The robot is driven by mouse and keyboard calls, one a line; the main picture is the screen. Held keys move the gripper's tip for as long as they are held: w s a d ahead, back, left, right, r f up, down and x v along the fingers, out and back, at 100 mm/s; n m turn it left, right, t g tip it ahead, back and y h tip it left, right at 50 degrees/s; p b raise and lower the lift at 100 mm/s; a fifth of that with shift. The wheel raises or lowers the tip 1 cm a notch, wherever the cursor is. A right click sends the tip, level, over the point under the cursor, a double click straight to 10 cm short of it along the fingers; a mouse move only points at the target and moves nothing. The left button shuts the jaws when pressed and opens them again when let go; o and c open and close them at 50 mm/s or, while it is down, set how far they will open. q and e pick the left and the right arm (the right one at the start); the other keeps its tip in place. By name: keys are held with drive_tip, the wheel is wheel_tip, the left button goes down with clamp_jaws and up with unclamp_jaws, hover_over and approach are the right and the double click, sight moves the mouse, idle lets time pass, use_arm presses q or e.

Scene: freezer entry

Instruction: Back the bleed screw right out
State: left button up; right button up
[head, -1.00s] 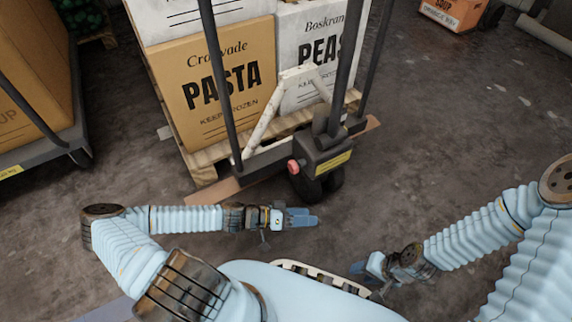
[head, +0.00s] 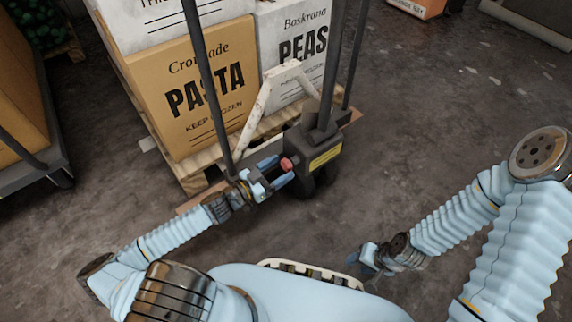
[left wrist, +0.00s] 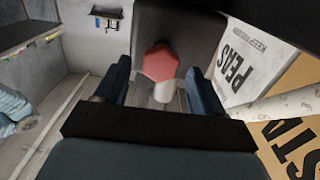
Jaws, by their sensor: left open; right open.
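The bleed screw has a red, faceted head (head: 287,164) on the left side of the dark pump housing (head: 318,150) of a pallet jack. In the left wrist view the red head (left wrist: 161,63) shows between and beyond the two blue fingers, with a pale shank below it. My left gripper (head: 282,176) is open, its fingertips close to the red head; I cannot tell whether they touch it. In the left wrist view the left gripper (left wrist: 150,85) has clear gaps beside the head. My right gripper (head: 362,255) is open and empty, low near my body.
The jack's dark upright bars and white brace (head: 268,95) stand behind the screw. A wooden pallet (head: 190,172) carries a PASTA box (head: 195,90) and a PEAS box (head: 300,50). A loaded cart (head: 40,155) is at left.

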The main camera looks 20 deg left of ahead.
sight(284, 166)
use_arm(q)
drive_tip(key=shift+x, duration=1.6)
drive_tip(key=shift+c, duration=0.5)
drive_tip(key=c, duration=0.9)
